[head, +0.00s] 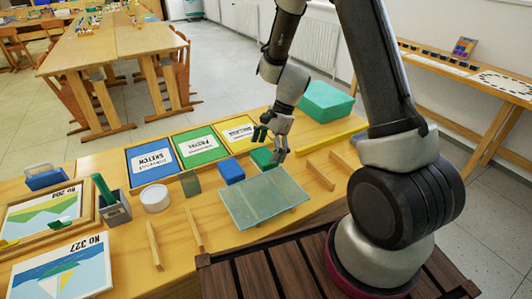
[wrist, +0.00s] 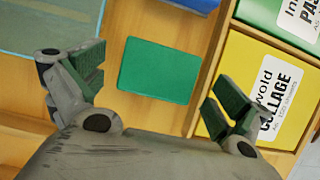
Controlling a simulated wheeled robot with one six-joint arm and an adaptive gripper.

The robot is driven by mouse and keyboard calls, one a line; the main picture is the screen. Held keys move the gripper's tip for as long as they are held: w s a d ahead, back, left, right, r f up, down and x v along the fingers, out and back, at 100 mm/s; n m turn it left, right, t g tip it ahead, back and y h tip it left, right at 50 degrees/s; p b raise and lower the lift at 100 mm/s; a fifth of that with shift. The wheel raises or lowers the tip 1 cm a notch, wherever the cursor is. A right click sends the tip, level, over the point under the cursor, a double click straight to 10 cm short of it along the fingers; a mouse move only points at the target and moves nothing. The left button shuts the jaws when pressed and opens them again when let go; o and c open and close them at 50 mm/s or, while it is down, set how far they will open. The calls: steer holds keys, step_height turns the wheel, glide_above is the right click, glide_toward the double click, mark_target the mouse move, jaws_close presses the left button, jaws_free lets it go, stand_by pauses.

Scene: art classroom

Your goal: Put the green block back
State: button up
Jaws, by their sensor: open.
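A green block (head: 262,158) lies on the wooden table between the yellow tray and a glass sheet, right of a blue block (head: 231,171). In the wrist view the green block (wrist: 160,70) shows its flat top, tilted a little, between my fingers. My gripper (head: 271,146) is open and empty above it, one finger on each side in the wrist view (wrist: 155,90). I cannot tell the exact height gap. A duller, dark green block (head: 190,183) sits left of the blue block.
The glass sheet (head: 262,200) rests in front of the blocks. Labelled blue (head: 136,181), green (head: 191,160) and yellow (head: 237,146) trays stand behind. A teal box (head: 325,101) and yellow bar (head: 332,142) lie right. A white round tub (head: 155,198) and grey holder (head: 115,209) stand left.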

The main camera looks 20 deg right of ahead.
steer(key=s+v, duration=0.1)
steer(key=v, duration=0.9)
steer(key=s+d+r+n+t+h, duration=0.1)
steer(key=s+d+r+n, duration=0.1)
steer(key=s+r+n, duration=0.35)
steer(key=s+d+r+n+t+h, duration=0.1)
steer(key=s+d+r+n, duration=0.15)
steer(key=r, duration=0.55)
steer(key=s+d+r+n+t+h, duration=0.1)
steer(key=s+d+r+n, duration=0.2)
steer(key=s, duration=0.4)
steer(key=s+d+r+n+t+h, duration=0.1)
steer(key=s+n, duration=0.3)
steer(key=s, duration=0.4)
steer(key=shift+d+r+n+t, duration=0.4)
steer(key=shift+d+r+t, duration=0.2)
steer(key=shift+d+r, duration=0.3)
